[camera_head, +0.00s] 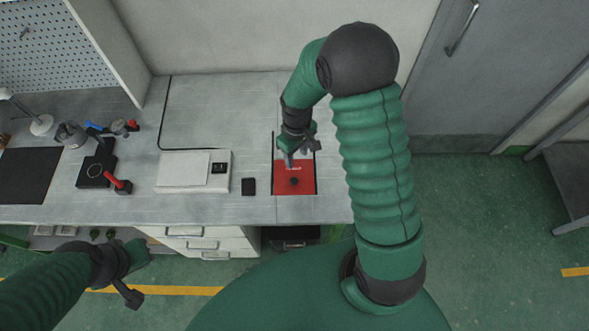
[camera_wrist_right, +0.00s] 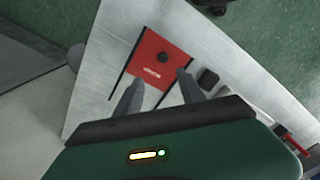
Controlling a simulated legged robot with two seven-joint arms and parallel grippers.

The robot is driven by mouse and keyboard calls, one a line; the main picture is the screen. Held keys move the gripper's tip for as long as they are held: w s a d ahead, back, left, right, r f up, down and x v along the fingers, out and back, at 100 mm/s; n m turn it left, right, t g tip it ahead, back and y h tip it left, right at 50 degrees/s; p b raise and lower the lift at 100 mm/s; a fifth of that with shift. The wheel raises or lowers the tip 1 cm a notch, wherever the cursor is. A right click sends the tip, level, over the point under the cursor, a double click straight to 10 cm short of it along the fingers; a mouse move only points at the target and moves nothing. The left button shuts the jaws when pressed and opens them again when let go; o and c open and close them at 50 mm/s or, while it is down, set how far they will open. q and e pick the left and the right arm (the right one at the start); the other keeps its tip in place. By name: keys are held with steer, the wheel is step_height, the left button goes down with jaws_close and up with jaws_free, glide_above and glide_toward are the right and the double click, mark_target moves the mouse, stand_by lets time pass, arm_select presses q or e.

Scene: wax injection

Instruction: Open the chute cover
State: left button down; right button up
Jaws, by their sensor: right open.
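The chute cover is a red plate (camera_head: 295,182) set in the bench top near its front right, between two dark rails, with a round black knob (camera_head: 294,181) and small white lettering. It looks closed. In the right wrist view the cover (camera_wrist_right: 149,66) and its knob (camera_wrist_right: 163,57) show beyond the fingers. My right gripper (camera_head: 297,161) is above the back part of the cover, open and empty, with its fingers (camera_wrist_right: 158,93) apart, apparently not touching the knob. My left gripper (camera_head: 136,275) hangs low in front of the bench at the left; its fingers are not clear.
A small black block (camera_head: 248,187) lies just left of the cover. A white scale (camera_head: 193,171) and a black device with a red handle (camera_head: 97,171) stand further left. Drawers (camera_head: 203,243) are below the bench. The bench behind the scale is clear.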

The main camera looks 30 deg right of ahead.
steer(key=p, duration=0.1)
glide_above(294, 181)
steer(key=f, duration=0.9)
steer(key=shift+w+a, duration=0.2)
steer(key=shift+a, duration=0.2)
steer(key=f, duration=0.3)
steer(key=d+f+p, duration=0.1)
steer(key=f, duration=0.1)
steer(key=shift+d+f, duration=0.15)
steer(key=shift+f, duration=0.5)
steer(key=shift+a, duration=0.25)
steer(key=shift+c, duration=0.7)
steer(key=shift+a+r, duration=0.1)
steer(key=shift+a, duration=0.1)
steer(key=c, duration=0.5)
steer(key=shift+d, duration=0.1)
jaws_close()
steer(key=shift+d, duration=0.2)
arm_select(q)
steer(key=shift+w+a+r, duration=0.1)
steer(key=shift+a+r, duration=0.4)
steer(key=shift+r, duration=0.35)
steer(key=shift+a, duration=0.2)
arm_select(e)
steer(key=shift+s+a, duration=0.1)
steer(key=shift+a, duration=0.05)
